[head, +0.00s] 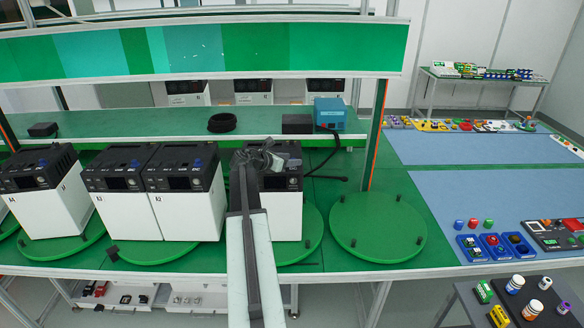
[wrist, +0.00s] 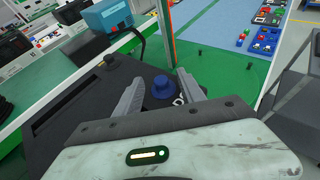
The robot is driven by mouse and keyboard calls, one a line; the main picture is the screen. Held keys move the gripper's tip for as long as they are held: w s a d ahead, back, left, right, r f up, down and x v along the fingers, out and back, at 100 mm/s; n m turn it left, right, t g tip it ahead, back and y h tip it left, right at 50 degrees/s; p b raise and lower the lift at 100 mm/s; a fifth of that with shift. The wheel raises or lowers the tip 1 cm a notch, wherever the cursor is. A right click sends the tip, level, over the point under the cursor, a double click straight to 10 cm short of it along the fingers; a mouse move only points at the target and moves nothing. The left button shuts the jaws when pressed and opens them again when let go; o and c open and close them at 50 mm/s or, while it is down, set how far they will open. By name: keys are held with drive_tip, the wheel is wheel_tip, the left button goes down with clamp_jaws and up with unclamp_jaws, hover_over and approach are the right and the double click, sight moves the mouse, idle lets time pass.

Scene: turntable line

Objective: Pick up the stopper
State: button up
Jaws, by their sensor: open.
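A round blue stopper (wrist: 163,87) sits on the dark top of a machine, in the middle of the wrist view. My gripper (wrist: 160,76) is open, with one grey finger on each side of the stopper. I cannot tell whether either finger touches it. In the head view my gripper (head: 266,157) is over the dark top of the machine (head: 286,212) that is furthest right in the front row. My arm and gripper hide part of that machine, and I cannot make out its stopper there.
Similar white machines (head: 187,210) with blue knobs stand to the left on green turntables. An empty green turntable (head: 378,228) with small black posts lies to the right. A blue box (head: 329,113) and a black coil (head: 222,122) are on the shelf behind.

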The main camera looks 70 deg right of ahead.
clamp_jaws()
drive_tip(key=shift+r, duration=0.1)
